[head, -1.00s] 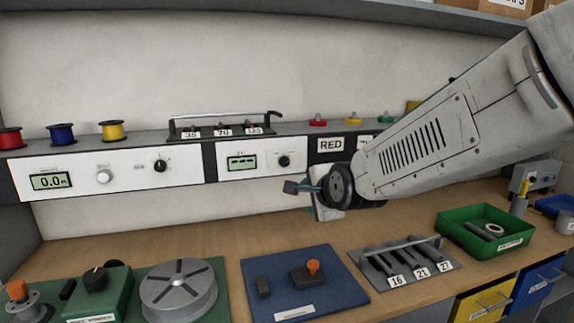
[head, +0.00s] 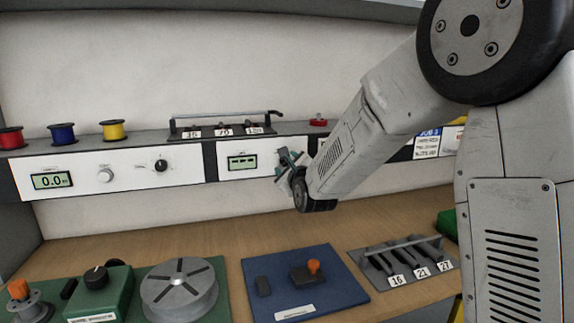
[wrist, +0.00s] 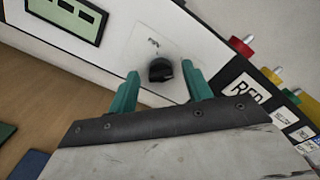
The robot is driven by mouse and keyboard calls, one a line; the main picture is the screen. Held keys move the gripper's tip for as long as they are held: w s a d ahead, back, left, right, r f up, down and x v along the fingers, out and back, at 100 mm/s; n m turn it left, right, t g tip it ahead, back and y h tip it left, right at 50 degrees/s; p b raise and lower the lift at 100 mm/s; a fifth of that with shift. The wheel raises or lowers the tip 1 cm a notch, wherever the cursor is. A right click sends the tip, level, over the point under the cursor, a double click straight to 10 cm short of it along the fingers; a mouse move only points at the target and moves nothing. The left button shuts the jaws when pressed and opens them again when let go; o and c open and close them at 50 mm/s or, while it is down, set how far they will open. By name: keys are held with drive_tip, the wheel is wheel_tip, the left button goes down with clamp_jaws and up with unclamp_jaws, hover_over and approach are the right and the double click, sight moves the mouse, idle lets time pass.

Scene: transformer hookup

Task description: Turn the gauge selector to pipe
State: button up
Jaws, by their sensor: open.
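The gauge selector is a black knob (wrist: 160,70) on a white panel, seen in the wrist view just beyond and between my fingertips. In the head view my gripper hides this knob. The gauge panel (head: 226,172) carries a small display (head: 242,162), which also shows at the top left of the wrist view (wrist: 70,15). My gripper (head: 287,160) is at the right part of this panel. Its two teal fingers (wrist: 162,80) are open, one on each side of the knob. I cannot tell whether they touch it. The markings around the knob are too small to read.
Another white panel (head: 120,178) with a 0.0 display and two knobs is to the left. A RED label (wrist: 243,90) is right of the knob. A rack labelled 35, 70 and 120 (head: 225,122) stands above. The bench (head: 225,235) below has a blue mat (head: 340,290).

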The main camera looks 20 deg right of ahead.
drive_tip(key=shift+w, duration=0.3)
drive_tip(key=c, duration=1)
